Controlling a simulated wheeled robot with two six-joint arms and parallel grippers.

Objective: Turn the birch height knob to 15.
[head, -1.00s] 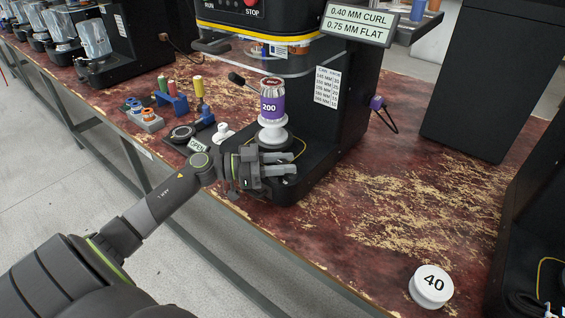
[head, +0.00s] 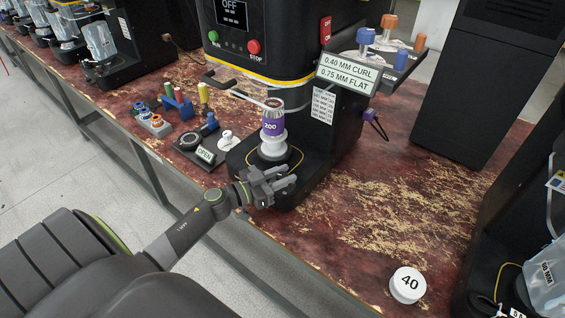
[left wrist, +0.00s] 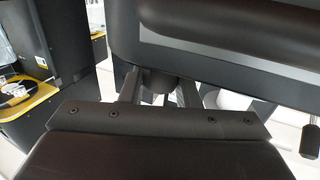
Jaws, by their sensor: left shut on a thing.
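My left gripper (head: 282,179) is at the front of the black machine base (head: 304,190), below the purple can marked 200 (head: 271,128). In the left wrist view its two fingers (left wrist: 158,90) reach forward on either side of a dark rounded piece (left wrist: 158,79), and it is shut on this piece. It may be the height knob, but no scale, number or "birch" mark on it is readable. In the head view the gripper hides what it holds. My right gripper is not in view.
The machine's screen (head: 232,13) reads OFF, with green and red buttons below. A white round piece marked 40 (head: 407,285) lies on the worn red bench (head: 350,215). A gauge with an OPEN tag (head: 204,155) and small coloured parts stand left of the machine.

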